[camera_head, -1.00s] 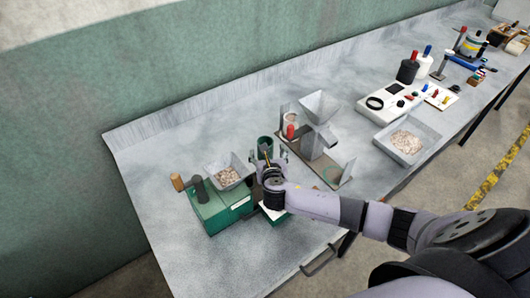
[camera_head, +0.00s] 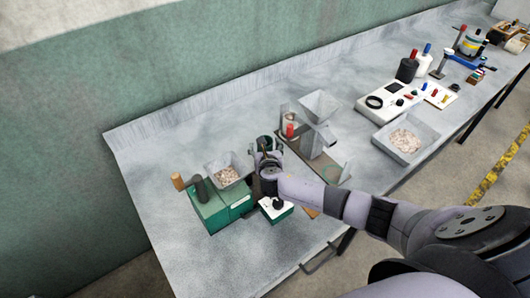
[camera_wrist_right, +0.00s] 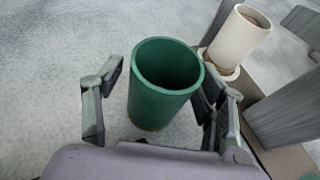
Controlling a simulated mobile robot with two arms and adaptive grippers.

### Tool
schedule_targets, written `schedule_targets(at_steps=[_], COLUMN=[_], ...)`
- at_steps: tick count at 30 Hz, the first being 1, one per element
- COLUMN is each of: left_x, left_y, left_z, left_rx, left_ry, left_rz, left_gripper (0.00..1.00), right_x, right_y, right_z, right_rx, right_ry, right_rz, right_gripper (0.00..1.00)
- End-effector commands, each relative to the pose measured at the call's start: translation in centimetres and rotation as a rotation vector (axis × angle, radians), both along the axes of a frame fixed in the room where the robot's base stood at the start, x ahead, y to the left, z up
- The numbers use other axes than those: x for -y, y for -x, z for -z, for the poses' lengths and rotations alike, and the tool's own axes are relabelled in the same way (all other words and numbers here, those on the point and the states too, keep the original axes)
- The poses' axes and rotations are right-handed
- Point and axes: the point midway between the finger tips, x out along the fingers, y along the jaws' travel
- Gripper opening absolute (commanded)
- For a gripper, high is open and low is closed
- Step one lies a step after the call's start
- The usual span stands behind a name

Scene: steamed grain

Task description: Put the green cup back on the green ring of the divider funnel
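The green cup (camera_wrist_right: 158,105) stands upright on the grey bench in the right wrist view, empty as far as I can see. My right gripper (camera_wrist_right: 160,88) is open, with its fingers on either side of the cup. A gap shows at the left finger; I cannot tell whether the right finger touches. In the head view, my right gripper (camera_head: 266,145) largely hides the cup. The divider funnel (camera_head: 313,142) stands to the right, with a green ring (camera_head: 331,174) on its base plate near the front. My left gripper is not in view.
A white cup (camera_wrist_right: 238,35) stands on the divider's plate close to the green cup. A green machine (camera_head: 215,209) with a grain tray (camera_head: 227,175) is at the left, and a small box with a black knob (camera_head: 275,208) is in front. Bare bench lies behind.

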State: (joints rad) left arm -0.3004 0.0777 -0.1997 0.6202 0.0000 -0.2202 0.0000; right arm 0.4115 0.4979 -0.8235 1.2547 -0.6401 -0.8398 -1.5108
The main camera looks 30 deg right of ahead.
Motion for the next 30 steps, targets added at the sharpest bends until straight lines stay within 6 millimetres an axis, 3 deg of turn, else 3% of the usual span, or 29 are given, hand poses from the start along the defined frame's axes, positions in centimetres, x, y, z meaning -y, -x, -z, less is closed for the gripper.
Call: schedule_targets(at_steps=[20,30], left_x=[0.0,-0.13], left_y=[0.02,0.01], left_z=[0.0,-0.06], left_rx=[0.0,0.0], left_ry=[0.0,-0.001], left_rz=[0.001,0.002], left_gripper=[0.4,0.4], right_x=[0.03,0.06], right_y=[0.03,-0.02], right_z=[-0.01,-0.43], right_rx=[0.0,0.002], right_ry=[0.0,0.001], right_rz=[0.001,0.001], right_gripper=[0.17,0.17])
